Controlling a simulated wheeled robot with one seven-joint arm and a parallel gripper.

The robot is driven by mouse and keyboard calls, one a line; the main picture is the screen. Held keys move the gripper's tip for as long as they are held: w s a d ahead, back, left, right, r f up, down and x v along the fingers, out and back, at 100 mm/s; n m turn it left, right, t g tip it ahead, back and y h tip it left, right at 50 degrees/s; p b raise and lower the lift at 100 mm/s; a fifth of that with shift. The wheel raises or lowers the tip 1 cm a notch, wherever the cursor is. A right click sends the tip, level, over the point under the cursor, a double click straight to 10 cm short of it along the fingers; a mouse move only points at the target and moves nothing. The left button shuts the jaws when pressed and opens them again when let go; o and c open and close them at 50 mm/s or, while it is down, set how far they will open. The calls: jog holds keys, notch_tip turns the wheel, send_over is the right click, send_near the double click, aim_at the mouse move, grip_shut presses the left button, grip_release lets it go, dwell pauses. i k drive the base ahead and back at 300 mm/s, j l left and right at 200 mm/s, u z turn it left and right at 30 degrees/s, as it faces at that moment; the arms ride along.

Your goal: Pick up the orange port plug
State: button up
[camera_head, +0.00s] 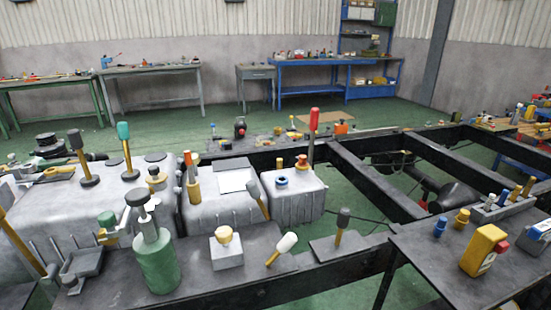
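A small orange plug-like piece (302,161) stands on top of the right end of the grey tank (296,206), just left of an upright red-topped tool. It is the likeliest orange port plug, but it is too small to be sure. Another small orange item (341,128) lies on the far black plate and its shape is unclear. My gripper is not in view.
A blue ring-like cap (282,181) and a yellow piece (279,163) are close by on the tank. Upright mallets and a red-handled tool (313,121) rise nearby. A green bottle-shaped jack (157,258) stands in front. Black frame rails (362,180) cross the right side.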

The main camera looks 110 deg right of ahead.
aim_at(302, 162)
jog(key=k+z, duration=0.1)
jog(key=z, duration=0.3)
jog(key=k+l+z, duration=0.1)
jog(key=z, duration=0.3)
jog(key=k+l+z, duration=0.1)
jog(key=z, duration=0.8)
